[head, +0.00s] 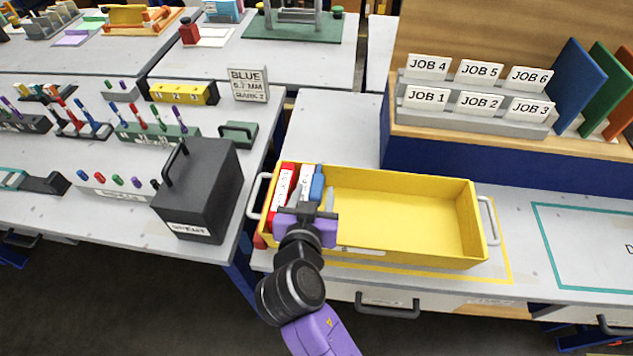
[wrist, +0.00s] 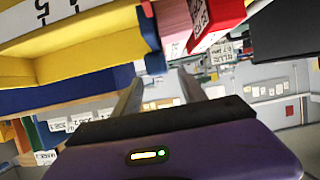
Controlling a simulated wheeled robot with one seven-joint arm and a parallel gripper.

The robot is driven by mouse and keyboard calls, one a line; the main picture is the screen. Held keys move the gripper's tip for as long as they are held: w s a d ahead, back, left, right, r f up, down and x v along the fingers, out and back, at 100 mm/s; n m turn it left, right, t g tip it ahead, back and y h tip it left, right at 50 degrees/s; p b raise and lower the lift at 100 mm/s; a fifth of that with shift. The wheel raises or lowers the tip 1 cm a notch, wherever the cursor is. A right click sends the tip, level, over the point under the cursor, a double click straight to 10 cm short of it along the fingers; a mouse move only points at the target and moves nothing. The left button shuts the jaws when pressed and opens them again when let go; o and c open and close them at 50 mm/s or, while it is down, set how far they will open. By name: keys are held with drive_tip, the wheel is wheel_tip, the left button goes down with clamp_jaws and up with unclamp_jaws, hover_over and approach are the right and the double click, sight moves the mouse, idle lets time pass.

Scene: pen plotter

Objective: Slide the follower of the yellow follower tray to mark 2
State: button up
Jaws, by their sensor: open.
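The yellow follower tray (head: 400,215) lies on the right-hand bench with a grey handle at each end. At its left end stand a red item (head: 284,180) and a white labelled item (head: 305,175). A blue piece, seemingly the follower (head: 317,184), stands just right of them; it also shows in the wrist view (wrist: 148,26). My gripper (head: 316,203) is open over the tray's left end, close to the blue piece, with nothing seen between the fingers. In the wrist view a numbered strip with a 5 (wrist: 42,12) shows on the tray; mark 2 is not readable.
A dark box (head: 200,190) stands left of the tray on the neighbouring bench, across a gap. Job card racks (head: 475,102) stand behind the tray. The tray is empty right of the blue piece. A teal outlined area (head: 585,250) lies clear at right.

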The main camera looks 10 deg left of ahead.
sight(316, 186)
drive_tip(key=shift+x, duration=2.1)
drive_tip(key=shift+c, duration=0.4)
clamp_jaws()
